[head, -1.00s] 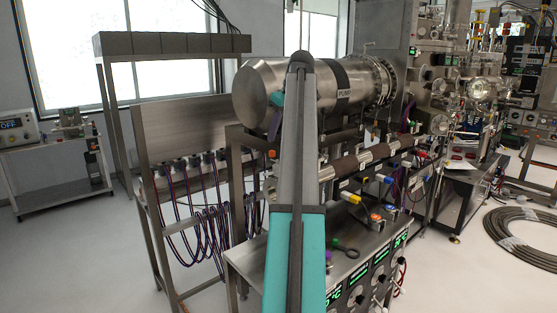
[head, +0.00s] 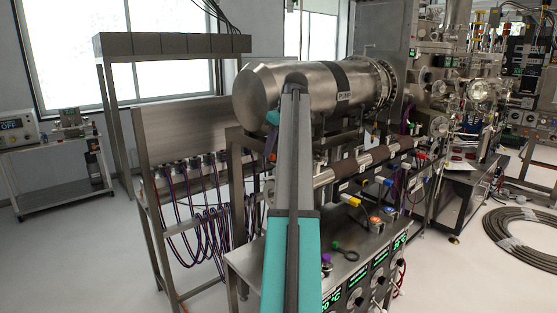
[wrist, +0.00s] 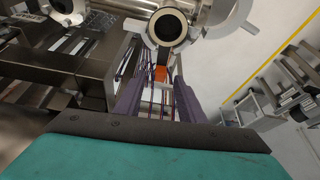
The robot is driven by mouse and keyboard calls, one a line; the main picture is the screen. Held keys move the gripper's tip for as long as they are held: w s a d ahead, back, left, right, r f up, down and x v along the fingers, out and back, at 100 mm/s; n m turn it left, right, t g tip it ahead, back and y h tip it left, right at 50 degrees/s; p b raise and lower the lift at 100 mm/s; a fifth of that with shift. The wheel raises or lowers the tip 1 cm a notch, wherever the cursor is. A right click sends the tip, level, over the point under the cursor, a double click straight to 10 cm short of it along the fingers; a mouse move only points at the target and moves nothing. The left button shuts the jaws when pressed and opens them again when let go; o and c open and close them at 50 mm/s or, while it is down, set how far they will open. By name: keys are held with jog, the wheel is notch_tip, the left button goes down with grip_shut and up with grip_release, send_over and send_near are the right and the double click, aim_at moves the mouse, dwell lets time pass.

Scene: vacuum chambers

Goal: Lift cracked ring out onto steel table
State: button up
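In the head view my gripper (head: 269,147) is mostly hidden behind my arm, by the left end of the pipework. The steel table (head: 350,267) is at the lower centre, partly covered by my arm.
A green-handled tool (head: 345,252) and a purple-topped piece (head: 326,259) lie on the table. The large pump cylinder (head: 290,88) stands above the pipework. A rack with hanging cables (head: 205,230) is to the left. Open floor lies further left.

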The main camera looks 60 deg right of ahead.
jog(key=shift+x, duration=0.95)
grip_shut()
